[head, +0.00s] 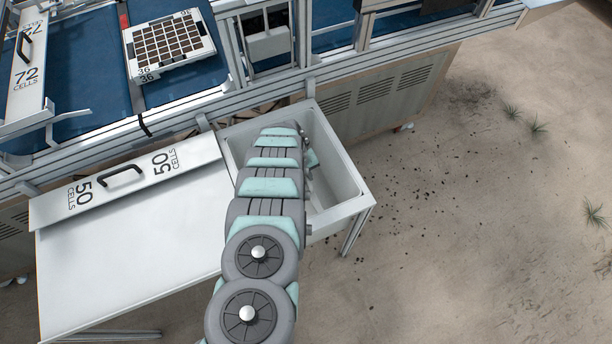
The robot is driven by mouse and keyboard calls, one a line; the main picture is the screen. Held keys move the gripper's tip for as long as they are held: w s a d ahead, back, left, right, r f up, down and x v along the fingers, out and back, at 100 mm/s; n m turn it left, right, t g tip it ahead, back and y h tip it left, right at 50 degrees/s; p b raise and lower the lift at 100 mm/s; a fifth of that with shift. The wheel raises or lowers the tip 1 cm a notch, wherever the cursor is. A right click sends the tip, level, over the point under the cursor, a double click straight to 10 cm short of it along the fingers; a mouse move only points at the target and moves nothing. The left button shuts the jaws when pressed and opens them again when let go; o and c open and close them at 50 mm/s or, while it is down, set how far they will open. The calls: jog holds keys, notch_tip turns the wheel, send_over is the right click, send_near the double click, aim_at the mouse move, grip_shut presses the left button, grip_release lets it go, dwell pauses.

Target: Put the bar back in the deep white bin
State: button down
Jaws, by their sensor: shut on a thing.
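The deep white bin (352,203) stands at the right end of the white table, and my arm covers much of its left half and inside. My arm reaches up over it from the bottom of the head view, and my gripper is hidden behind the arm links. A white bar marked 50 CELLS (95,190), with a black handle, lies along the back of the table with its right end near the bin. Another white bar marked 72 CELLS (27,72) sits on the seeder at the upper left. Anything in my gripper is hidden.
The white table top (130,255) is bare in front of the 50 bar. A seeder frame with a blue belt (92,60) runs behind, carrying a white cell tray (170,44) marked 36. Open sandy ground (470,220) lies to the right.

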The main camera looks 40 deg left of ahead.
jog(key=b+x, duration=0.3)
jog(key=s+b+x, duration=0.1)
jog(key=b+x, duration=0.1)
jog(key=x, duration=0.2)
jog(key=s+b+x, duration=0.1)
jog(key=b+x, duration=0.2)
jog(key=shift+a+f+b, duration=0.3)
jog(key=shift+f, duration=0.15)
jog(key=shift+w+f+b, duration=0.1)
jog(key=shift+f+b, duration=0.25)
jog(key=shift+f, duration=0.05)
jog(key=c, duration=1.4)
grip_release()
jog(key=shift+o, duration=0.2)
jog(key=p+v, duration=0.5)
jog(key=v, duration=0.5)
jog(key=shift+r, duration=0.4)
jog(key=shift+a, duration=0.1)
